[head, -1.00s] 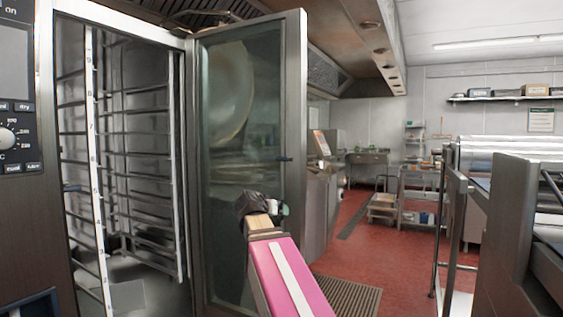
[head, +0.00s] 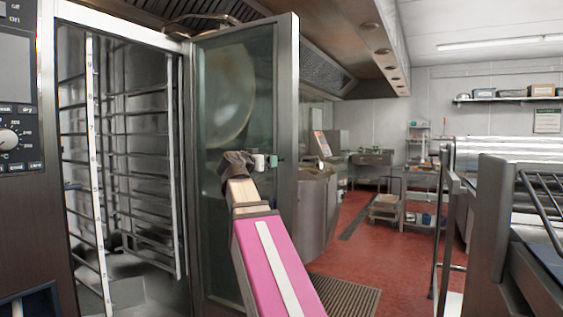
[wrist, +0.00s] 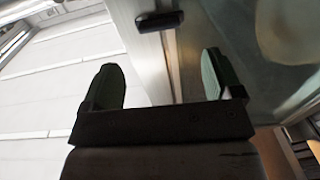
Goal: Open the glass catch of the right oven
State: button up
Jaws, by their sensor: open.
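The right oven's door (head: 235,120) stands swung open in the head view, a tall glass panel in a steel frame. The glass catch, a small dark bar (wrist: 160,21), sits on the door's frame beside the glass in the wrist view. In the head view only a dark bit of the catch (head: 282,159) shows, right by my fingertips. My gripper (head: 266,161) is in front of the door at catch height. In the wrist view my gripper (wrist: 160,72) has its two green-padded fingers wide apart and empty, with the catch beyond the gap between them. I see no contact.
The oven cavity (head: 130,150) with its rack stands open at the left, next to the control panel (head: 15,100). A steel unit with rails (head: 497,210) stands close at the right. Red floor (head: 345,250) is clear between, with a grate (head: 345,292).

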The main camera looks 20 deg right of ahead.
jog(key=x, duration=0.7)
jog(key=shift+w+d, duration=0.35)
jog(key=shift+d, duration=0.05)
dwell(0.3)
jog(key=c, duration=0.7)
